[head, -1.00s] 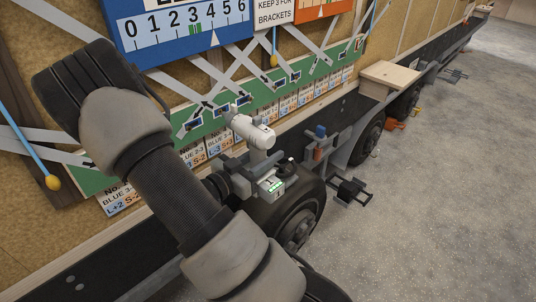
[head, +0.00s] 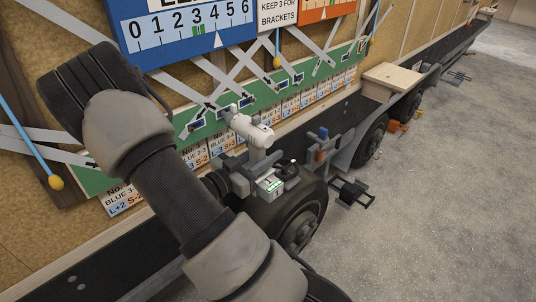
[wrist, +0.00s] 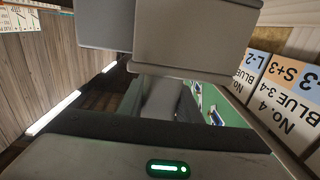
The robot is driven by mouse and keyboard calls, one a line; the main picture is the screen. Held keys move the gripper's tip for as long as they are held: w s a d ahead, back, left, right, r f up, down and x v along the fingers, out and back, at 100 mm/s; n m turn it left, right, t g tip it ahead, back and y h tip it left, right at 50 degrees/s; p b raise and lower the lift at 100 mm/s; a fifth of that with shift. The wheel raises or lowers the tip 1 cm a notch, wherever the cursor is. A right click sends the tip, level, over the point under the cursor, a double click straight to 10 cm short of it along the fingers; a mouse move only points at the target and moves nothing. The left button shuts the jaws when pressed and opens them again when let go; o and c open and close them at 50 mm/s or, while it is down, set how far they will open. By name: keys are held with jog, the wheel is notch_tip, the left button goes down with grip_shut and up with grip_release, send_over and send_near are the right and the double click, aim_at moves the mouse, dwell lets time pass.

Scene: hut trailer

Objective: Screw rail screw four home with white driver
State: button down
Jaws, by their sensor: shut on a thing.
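The white driver (head: 250,130) is in the head view at the middle, beside the board, its body lying roughly level with its handle downward. My gripper (head: 262,165) is below it, shut on the handle. The driver's front end points up and left at the green rail (head: 322,70), by a bracket. Whether its bit touches a screw is too small to tell. No rail screw can be picked out. In the wrist view, large grey blocks fill the top and hide most of the driver; part of the green rail (wrist: 232,114) shows at right.
Labels hang under the rail; one in the wrist view reads No. 4 (wrist: 262,108). Crossed grey slats and a blue number gauge (head: 180,25) are above. Wheels (head: 372,138) and a wooden step (head: 391,76) stand along the dark trailer side. The grey floor to the right is open.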

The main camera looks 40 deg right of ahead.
jog(key=shift+w+r, duration=0.15)
jog(key=shift+w, duration=0.15)
dwell(0.8)
jog(key=shift+s+d, duration=0.2)
jog(key=shift+s, duration=1.4)
jog(key=s+d+b, duration=0.1)
jog(key=s+d, duration=0.2)
jog(key=d, duration=0.4)
jog(key=shift+s, duration=0.15)
jog(key=shift+s, duration=0.15)
